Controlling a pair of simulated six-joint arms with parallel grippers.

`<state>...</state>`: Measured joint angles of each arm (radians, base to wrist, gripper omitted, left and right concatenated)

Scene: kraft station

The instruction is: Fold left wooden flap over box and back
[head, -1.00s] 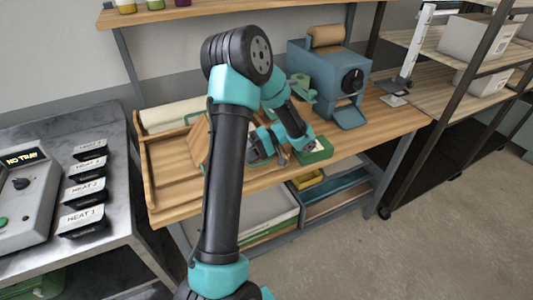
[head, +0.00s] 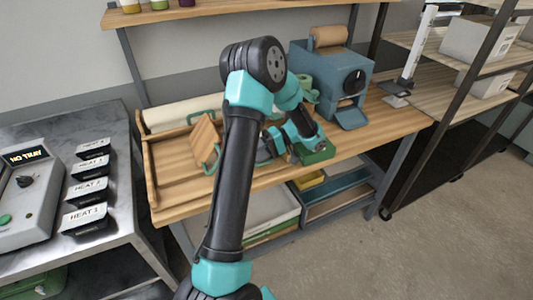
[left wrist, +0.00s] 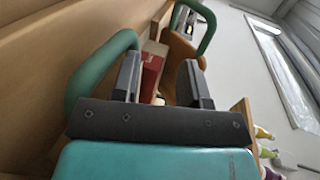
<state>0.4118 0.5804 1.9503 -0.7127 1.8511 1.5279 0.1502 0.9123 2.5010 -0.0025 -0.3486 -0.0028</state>
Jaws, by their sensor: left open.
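The wooden flap (head: 205,138) stands tilted over the left part of the wooden tray-like station, with green handles (head: 209,162) at its ends. My left gripper is largely hidden behind my own arm in the head view, to the right of the flap. In the left wrist view my left gripper (left wrist: 160,80) is open, with a gap between its fingers. Beyond the fingers is a red and white box (left wrist: 152,68), partly hidden. A green handle (left wrist: 88,65) curves beside the left finger, and another green handle (left wrist: 208,30) is farther off at upper right. My right gripper is not in view.
A blue-grey paper dispenser (head: 330,75) and a small green tray (head: 318,152) stand right on the wooden bench (head: 385,125). A metal table with a control box (head: 30,200) and black HEAT holders (head: 88,188) is at left. A shelf (head: 230,8) hangs above.

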